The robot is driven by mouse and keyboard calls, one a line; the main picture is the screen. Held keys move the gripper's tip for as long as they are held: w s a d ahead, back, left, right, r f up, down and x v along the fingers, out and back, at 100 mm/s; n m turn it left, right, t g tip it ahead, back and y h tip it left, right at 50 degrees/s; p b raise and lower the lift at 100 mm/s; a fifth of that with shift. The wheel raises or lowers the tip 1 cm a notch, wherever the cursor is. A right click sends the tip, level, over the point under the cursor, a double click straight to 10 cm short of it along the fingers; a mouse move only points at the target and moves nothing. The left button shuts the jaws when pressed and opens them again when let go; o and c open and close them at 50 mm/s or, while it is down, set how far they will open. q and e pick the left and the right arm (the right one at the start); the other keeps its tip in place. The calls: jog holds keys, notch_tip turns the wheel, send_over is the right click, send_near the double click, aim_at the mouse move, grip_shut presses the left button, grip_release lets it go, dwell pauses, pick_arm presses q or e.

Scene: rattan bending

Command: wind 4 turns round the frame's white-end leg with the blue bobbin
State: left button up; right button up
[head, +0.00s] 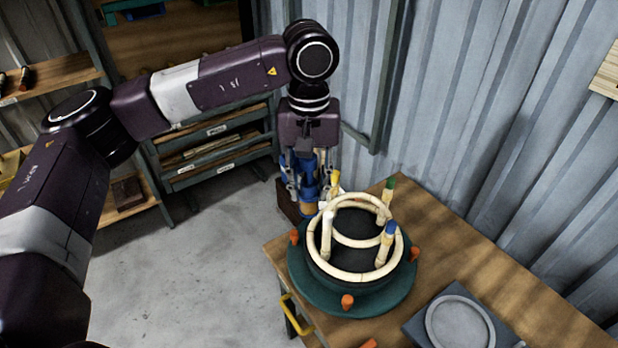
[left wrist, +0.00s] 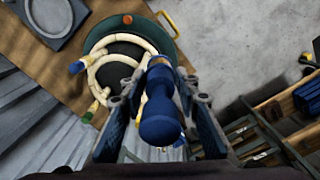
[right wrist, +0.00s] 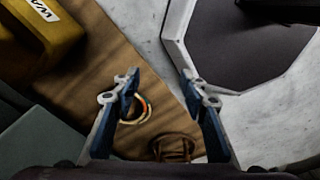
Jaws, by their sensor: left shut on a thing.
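The rattan frame (head: 353,275) is pale rings with upright legs, tipped yellow, green, blue and white. The white-end leg (head: 327,240) stands upright at the front left in the head view. My left gripper (head: 309,188) is shut on the blue bobbin (head: 310,170), just behind and left of the frame, near the yellow-tipped leg (head: 335,182). The bobbin (left wrist: 161,115) fills the middle of the left wrist view and hides part of the frame (left wrist: 103,62). I cannot make out a strand at the leg. My right gripper (right wrist: 160,88) is open and empty.
The frame sits on a dark green turntable (head: 318,298) with orange pegs, on a wooden bench (head: 480,262). A grey plate with a round recess (head: 458,322) lies at right. The right wrist view shows a yellow bin (right wrist: 45,35), a banded ring (right wrist: 122,120) and a brown coil (right wrist: 175,148).

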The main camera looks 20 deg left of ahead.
notch_tip(320, 180, down, 9)
jog(key=b, duration=0.9)
jog(key=shift+a+f, duration=0.15)
